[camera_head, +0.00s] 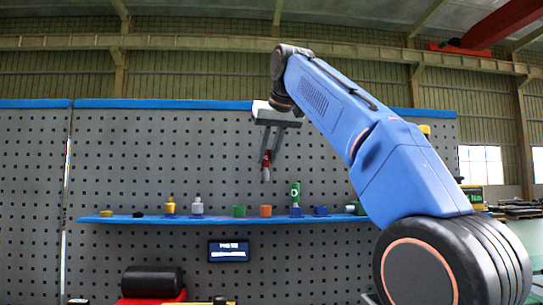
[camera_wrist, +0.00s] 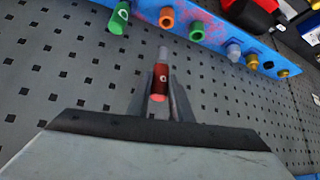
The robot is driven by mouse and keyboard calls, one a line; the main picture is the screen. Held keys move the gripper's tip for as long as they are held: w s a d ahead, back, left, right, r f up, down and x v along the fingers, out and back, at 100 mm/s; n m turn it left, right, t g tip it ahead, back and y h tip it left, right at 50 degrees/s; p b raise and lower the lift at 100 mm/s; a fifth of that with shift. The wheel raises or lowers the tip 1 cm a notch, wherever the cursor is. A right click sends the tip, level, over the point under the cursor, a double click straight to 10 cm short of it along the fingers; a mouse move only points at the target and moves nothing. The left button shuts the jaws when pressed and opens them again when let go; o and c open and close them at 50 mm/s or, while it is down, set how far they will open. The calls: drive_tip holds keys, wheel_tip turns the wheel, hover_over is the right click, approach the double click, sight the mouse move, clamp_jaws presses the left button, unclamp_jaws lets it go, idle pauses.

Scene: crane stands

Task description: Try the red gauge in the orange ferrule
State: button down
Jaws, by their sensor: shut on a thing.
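My gripper (camera_head: 266,160) is shut on the red gauge (camera_head: 267,157), in front of the pegboard and above the blue shelf. The gauge's grey tip points down in the head view. In the wrist view the red gauge (camera_wrist: 160,79) sits between my gripper's fingers (camera_wrist: 160,95), its grey tip pointing away. The orange ferrule (camera_head: 265,211) stands on the shelf almost straight below the gauge, well apart from it.
The blue shelf (camera_head: 225,219) also bears a green ferrule (camera_head: 239,211), a tall green piece (camera_head: 295,192) on a blue one, a blue ferrule (camera_head: 321,211), and silver (camera_head: 197,207) and gold (camera_head: 170,208) pieces. A small screen (camera_head: 229,251) hangs below. The air above the shelf is clear.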

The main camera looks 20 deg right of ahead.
sight(268, 179)
drive_tip(key=shift+f, duration=2.85)
drive_tip(key=shift+f, duration=0.6)
drive_tip(key=shift+r, duration=0.35)
drive_tip(key=shift+f, duration=0.5)
idle(3.7)
